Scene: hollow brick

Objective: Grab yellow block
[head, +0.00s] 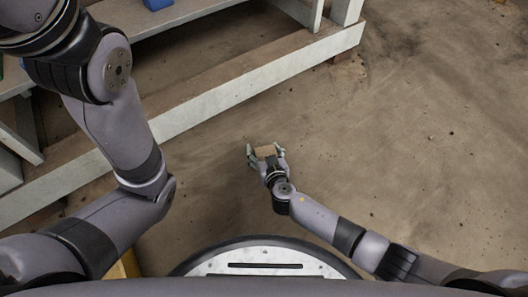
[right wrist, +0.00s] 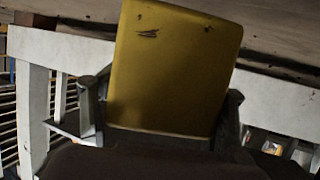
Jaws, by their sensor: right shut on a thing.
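The yellow block (right wrist: 172,68) fills the middle of the right wrist view. It has a flat face with small dark marks near its top. My right gripper (right wrist: 165,120) is shut on it, with one finger at each side of its lower part. In the head view my right gripper (head: 266,153) is near the picture's middle, and the block (head: 266,151) shows between its fingers as a small tan-brown shape. The block's lower end is hidden by the gripper in the wrist view. My left arm fills the left of the head view, but its gripper is out of view.
A white-edged wooden shelf structure (head: 255,85) runs diagonally across the upper left. A blue object (head: 158,4) sits on its upper board. A yellow thing (head: 124,266) shows partly behind my left arm. The concrete floor (head: 430,150) at the right is clear.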

